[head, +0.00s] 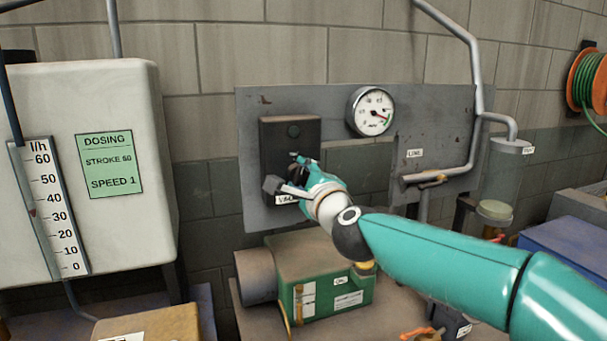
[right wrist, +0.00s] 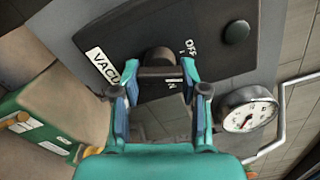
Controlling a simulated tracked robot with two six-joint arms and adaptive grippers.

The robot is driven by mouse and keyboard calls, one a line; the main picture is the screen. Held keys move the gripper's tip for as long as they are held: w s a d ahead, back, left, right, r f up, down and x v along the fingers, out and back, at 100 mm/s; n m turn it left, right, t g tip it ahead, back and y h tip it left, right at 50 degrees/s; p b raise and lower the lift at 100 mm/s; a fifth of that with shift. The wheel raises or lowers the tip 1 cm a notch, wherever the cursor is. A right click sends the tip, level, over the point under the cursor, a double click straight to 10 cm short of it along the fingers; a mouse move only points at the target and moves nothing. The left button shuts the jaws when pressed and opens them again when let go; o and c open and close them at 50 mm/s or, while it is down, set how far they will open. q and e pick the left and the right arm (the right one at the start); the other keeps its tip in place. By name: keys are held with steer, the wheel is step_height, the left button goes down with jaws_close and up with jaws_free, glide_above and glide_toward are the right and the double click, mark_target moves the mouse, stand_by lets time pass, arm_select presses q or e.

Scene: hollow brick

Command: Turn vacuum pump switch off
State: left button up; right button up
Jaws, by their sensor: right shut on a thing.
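The vacuum pump switch is a dark box (head: 270,150) on the grey wall panel, with a round dark green lamp (head: 293,131) near its top. In the right wrist view its dark knob (right wrist: 160,58) is in the middle, with an "Off" mark beside it and a partly hidden white mark below. A "VACU..." label (right wrist: 102,66) is at the left. My right gripper (head: 287,172) is at the box; in the right wrist view its fingers (right wrist: 160,74) are on both sides of the knob, shut on it. The fingers hide part of the knob in the head view. My left gripper is not in view.
A pressure gauge (head: 370,111) is to the right of the switch, beside pipes (head: 476,75). A green pump (head: 320,278) stands below the panel. A white tank (head: 100,100) with a dosing label is at the left.

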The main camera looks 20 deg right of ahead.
steer(key=n, duration=0.3)
steer(key=shift+a+f+p, duration=0.1)
steer(key=shift+p, duration=0.3)
steer(key=shift+n, duration=0.6)
steer(key=shift+a+f, duration=0.1)
steer(key=shift+f, duration=0.05)
steer(key=o, duration=1.1)
steer(key=shift+o, duration=0.2)
steer(key=shift+s+r, duration=0.15)
steer(key=shift+r, duration=0.1)
steer(key=s, duration=1.1)
steer(key=shift+s+d, duration=0.3)
steer(key=shift+s, duration=0.05)
steer(key=shift+p, duration=0.3)
